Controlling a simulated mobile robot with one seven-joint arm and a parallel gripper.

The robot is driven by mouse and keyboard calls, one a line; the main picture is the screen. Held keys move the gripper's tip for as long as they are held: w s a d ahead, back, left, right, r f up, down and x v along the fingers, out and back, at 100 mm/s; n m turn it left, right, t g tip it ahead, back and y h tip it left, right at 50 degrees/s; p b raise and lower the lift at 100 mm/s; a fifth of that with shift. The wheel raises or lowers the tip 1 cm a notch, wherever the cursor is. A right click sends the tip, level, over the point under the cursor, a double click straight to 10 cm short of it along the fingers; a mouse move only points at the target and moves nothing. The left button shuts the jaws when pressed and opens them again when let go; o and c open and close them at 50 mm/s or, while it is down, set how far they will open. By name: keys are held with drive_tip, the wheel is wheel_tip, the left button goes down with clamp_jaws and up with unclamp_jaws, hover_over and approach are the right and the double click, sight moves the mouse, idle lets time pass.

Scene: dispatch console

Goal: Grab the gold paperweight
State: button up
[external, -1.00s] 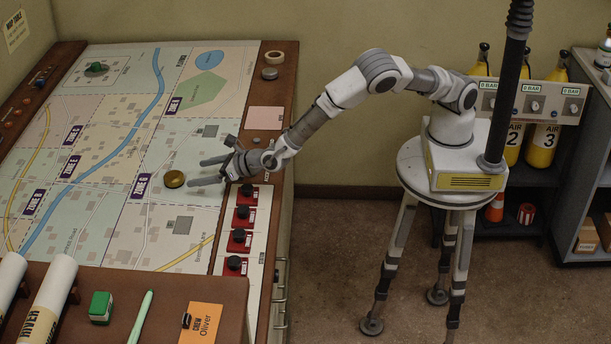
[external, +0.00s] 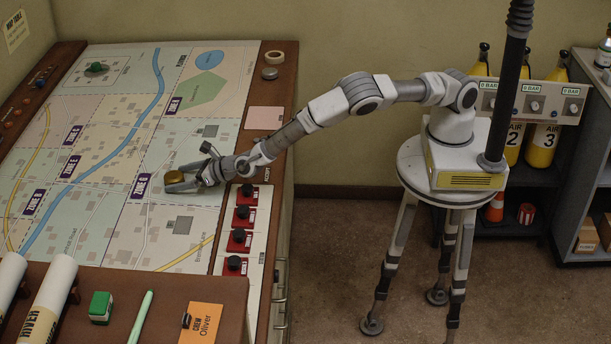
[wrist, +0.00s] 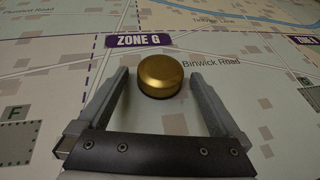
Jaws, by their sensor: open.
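The gold paperweight (external: 174,177) is a low round domed disc lying on the map table by the Zone G label. In the wrist view the paperweight (wrist: 160,75) sits at the far end of the gap between my fingertips, with clear space on both sides. My gripper (external: 184,180) is open and low over the map, its fingers reaching left towards the paperweight. In the wrist view my gripper (wrist: 159,82) has its two fingers spread wide, with nothing held between them.
The map (external: 100,215) is flat and mostly clear around the paperweight. A row of red-based black knobs (external: 239,237) runs along the table's right side. A green block (external: 100,307) and paper rolls (external: 48,297) lie at the front.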

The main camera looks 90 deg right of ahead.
clamp_jaws()
drive_tip(key=shift+r, duration=0.1)
idle(0.3)
